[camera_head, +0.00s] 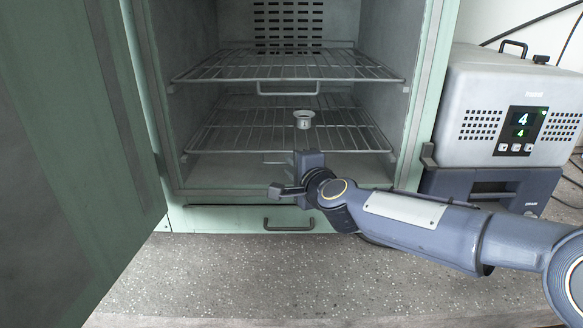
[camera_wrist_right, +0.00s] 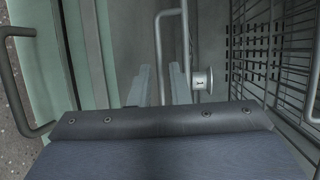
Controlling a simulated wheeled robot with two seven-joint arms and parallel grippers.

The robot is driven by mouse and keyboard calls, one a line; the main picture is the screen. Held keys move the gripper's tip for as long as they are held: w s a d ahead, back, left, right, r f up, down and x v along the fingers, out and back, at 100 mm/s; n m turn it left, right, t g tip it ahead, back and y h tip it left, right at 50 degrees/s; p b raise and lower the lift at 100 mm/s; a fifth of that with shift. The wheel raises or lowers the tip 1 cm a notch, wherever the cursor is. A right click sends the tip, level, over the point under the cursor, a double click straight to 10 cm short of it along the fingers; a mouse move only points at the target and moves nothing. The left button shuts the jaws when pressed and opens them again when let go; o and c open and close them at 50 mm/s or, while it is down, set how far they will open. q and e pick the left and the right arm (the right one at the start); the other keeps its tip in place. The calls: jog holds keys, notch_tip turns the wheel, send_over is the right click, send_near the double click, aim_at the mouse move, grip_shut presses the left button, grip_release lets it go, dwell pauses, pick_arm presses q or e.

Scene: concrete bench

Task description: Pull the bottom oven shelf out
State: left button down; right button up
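The bottom oven shelf (camera_head: 240,135) is a wire rack inside the green oven. Its bar handle shows partly in the head view (camera_head: 275,160) and clearly in the wrist view (camera_wrist_right: 158,45). In the wrist view the two pale fingers (camera_wrist_right: 163,85) are apart, one on each side of the handle bar; contact cannot be told. My left gripper is not in view.
A small metal cup (camera_head: 303,120) appears over the bottom shelf. The upper shelf (camera_head: 220,67) with its own handle is above. The open green door (camera_head: 70,150) stands at left. A lower handle (camera_head: 289,227) is on the oven front. A grey device (camera_head: 495,105) stands right.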

jog(key=shift+w+a, duration=0.15)
jog(key=shift+w, duration=0.25)
grip_shut()
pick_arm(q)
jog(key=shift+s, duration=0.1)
pick_arm(e)
jog(key=shift+s+f, duration=0.1)
